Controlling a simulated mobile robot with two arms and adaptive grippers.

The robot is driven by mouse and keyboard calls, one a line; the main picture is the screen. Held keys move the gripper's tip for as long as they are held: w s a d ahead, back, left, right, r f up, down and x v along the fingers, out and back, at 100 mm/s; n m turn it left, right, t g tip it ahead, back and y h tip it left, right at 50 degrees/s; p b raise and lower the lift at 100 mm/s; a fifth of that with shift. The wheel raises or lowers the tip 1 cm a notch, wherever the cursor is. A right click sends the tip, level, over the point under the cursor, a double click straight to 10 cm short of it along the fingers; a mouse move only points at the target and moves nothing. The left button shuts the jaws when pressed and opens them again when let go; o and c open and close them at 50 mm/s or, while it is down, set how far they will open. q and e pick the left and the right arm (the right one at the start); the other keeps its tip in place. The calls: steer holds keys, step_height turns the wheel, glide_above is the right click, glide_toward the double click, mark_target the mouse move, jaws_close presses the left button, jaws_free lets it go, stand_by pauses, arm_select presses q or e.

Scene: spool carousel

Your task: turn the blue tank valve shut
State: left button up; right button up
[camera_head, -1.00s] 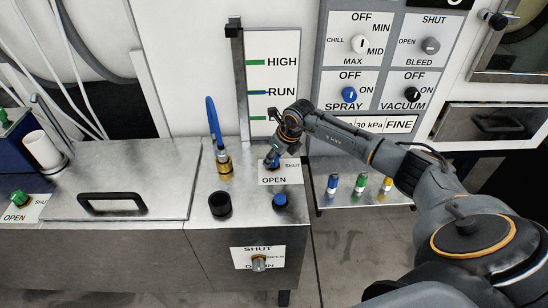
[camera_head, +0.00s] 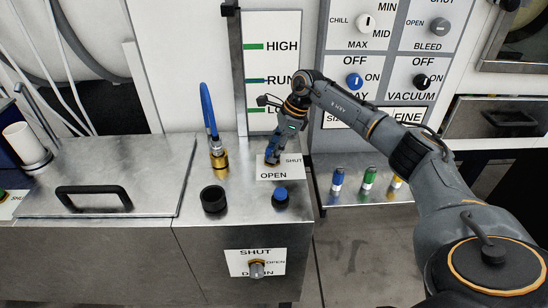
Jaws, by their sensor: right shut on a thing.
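The blue tank valve (camera_head: 270,158) sits on the steel tank top beside a white plate (camera_head: 266,175) marked SHUT and OPEN. My right gripper (camera_head: 273,150) reaches down from the upper right and is shut on the valve's blue handle. The gripper hides much of the handle, so its exact angle is hard to read. SHUT is on the plate's right side and OPEN on its near side. My left gripper is not in view.
A black socket (camera_head: 213,199) and a blue cap (camera_head: 281,197) are nearer. The drain valve (camera_head: 256,270) is on the front face. Small bottles (camera_head: 369,178) stand on the right shelf.

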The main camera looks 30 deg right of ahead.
steer(key=n+g+b, duration=0.1)
steer(key=n, duration=0.1)
steer(key=n+b, duration=0.2)
steer(key=shift+w+f+g+y, duration=0.1)
steer(key=shift+w+g+y, duration=0.05)
steer(key=shift+g+y, duration=0.2)
steer(key=shift+w+n+g+b, duration=0.1)
steer(key=shift+n+g+b, duration=0.7)
steer(key=shift+n, duration=1.3)
steer(key=o, duration=1.2)
steer(key=v, duration=0.7)
steer(key=shift+r, duration=0.4)
